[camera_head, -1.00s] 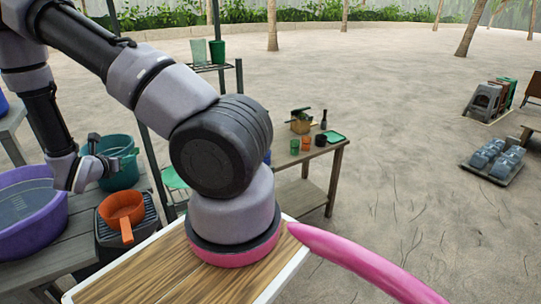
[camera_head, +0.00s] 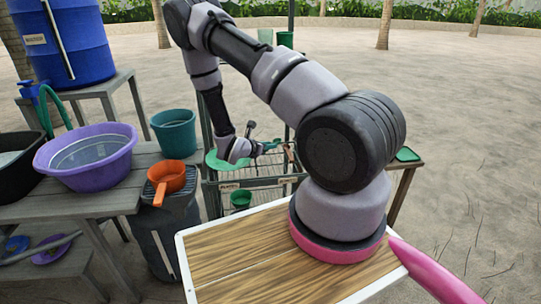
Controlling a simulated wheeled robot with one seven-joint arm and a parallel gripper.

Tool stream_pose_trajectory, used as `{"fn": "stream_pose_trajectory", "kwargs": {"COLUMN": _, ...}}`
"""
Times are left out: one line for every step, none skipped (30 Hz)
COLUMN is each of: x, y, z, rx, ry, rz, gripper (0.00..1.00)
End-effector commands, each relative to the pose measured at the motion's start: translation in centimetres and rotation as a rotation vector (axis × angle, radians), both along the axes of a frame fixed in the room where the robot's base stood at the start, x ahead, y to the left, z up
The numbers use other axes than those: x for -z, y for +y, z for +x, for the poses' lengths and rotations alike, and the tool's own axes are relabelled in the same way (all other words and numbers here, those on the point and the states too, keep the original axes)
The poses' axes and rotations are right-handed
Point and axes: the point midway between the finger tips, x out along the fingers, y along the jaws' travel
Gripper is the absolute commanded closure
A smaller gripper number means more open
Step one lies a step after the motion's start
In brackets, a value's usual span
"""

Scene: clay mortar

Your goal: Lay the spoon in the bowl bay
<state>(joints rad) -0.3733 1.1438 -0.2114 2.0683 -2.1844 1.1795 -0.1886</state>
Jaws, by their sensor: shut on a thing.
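My gripper (camera_head: 262,147) is at the end of my arm, over the wire rack (camera_head: 262,183) behind the wooden board. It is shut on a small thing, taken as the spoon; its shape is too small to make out. A green plate (camera_head: 218,161) is at the rack's upper left, and a green cup or bowl (camera_head: 241,198) sits lower in it. Two small labels are on the rack's front, too small to read surely, so I cannot tell which bay is the bowl bay. My arm hides the rack's right part.
A purple tub (camera_head: 88,160), a teal bucket (camera_head: 174,132) and an orange pan (camera_head: 166,178) stand at the left. A blue barrel (camera_head: 60,40) is behind them. Open sand lies to the right.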

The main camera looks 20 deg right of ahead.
Motion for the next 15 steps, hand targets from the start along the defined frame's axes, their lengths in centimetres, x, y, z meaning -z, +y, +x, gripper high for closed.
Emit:
{"fn": "stream_pose_trajectory", "kwargs": {"x": 0.4, "y": 0.0, "z": 0.0, "rx": 0.000, "ry": 0.001, "rz": 0.000, "gripper": 1.00}}
{"fn": "stream_pose_trajectory", "kwargs": {"x": 0.6, "y": 0.0, "z": 0.0, "rx": 0.000, "ry": 0.001, "rz": 0.000, "gripper": 1.00}}
{"fn": "stream_pose_trajectory", "kwargs": {"x": 1.1, "y": 0.0, "z": 0.0, "rx": -0.001, "ry": 0.002, "rz": 0.000, "gripper": 1.00}}
{"fn": "stream_pose_trajectory", "kwargs": {"x": 1.6, "y": 0.0, "z": 0.0, "rx": -0.001, "ry": 0.003, "rz": 0.001, "gripper": 1.00}}
{"fn": "stream_pose_trajectory", "kwargs": {"x": 2.0, "y": 0.0, "z": 0.0, "rx": -0.001, "ry": 0.003, "rz": 0.001, "gripper": 1.00}}
{"fn": "stream_pose_trajectory", "kwargs": {"x": 2.7, "y": 0.0, "z": -0.1, "rx": -0.001, "ry": 0.003, "rz": 0.000, "gripper": 1.00}}
{"fn": "stream_pose_trajectory", "kwargs": {"x": 3.2, "y": 0.0, "z": -0.1, "rx": -0.001, "ry": 0.003, "rz": 0.000, "gripper": 1.00}}
{"fn": "stream_pose_trajectory", "kwargs": {"x": 3.6, "y": 0.0, "z": 0.0, "rx": -0.002, "ry": 0.002, "rz": 0.000, "gripper": 1.00}}
{"fn": "stream_pose_trajectory", "kwargs": {"x": 4.0, "y": 0.0, "z": 0.0, "rx": -0.001, "ry": 0.002, "rz": 0.000, "gripper": 1.00}}
{"fn": "stream_pose_trajectory", "kwargs": {"x": 4.2, "y": 0.0, "z": 0.0, "rx": -0.002, "ry": 0.002, "rz": 0.000, "gripper": 1.00}}
{"fn": "stream_pose_trajectory", "kwargs": {"x": 4.2, "y": 0.0, "z": 0.0, "rx": -0.001, "ry": 0.001, "rz": 0.001, "gripper": 1.00}}
{"fn": "stream_pose_trajectory", "kwargs": {"x": 4.2, "y": 0.0, "z": 0.0, "rx": -0.001, "ry": 0.000, "rz": 0.000, "gripper": 1.00}}
{"fn": "stream_pose_trajectory", "kwargs": {"x": 4.2, "y": 0.0, "z": 0.0, "rx": -0.001, "ry": 0.000, "rz": 0.000, "gripper": 1.00}}
{"fn": "stream_pose_trajectory", "kwargs": {"x": 4.2, "y": 0.1, "z": 0.0, "rx": -0.001, "ry": 0.000, "rz": 0.000, "gripper": 1.00}}
{"fn": "stream_pose_trajectory", "kwargs": {"x": 4.2, "y": 0.1, "z": 0.0, "rx": -0.001, "ry": 0.000, "rz": 0.000, "gripper": 1.00}}
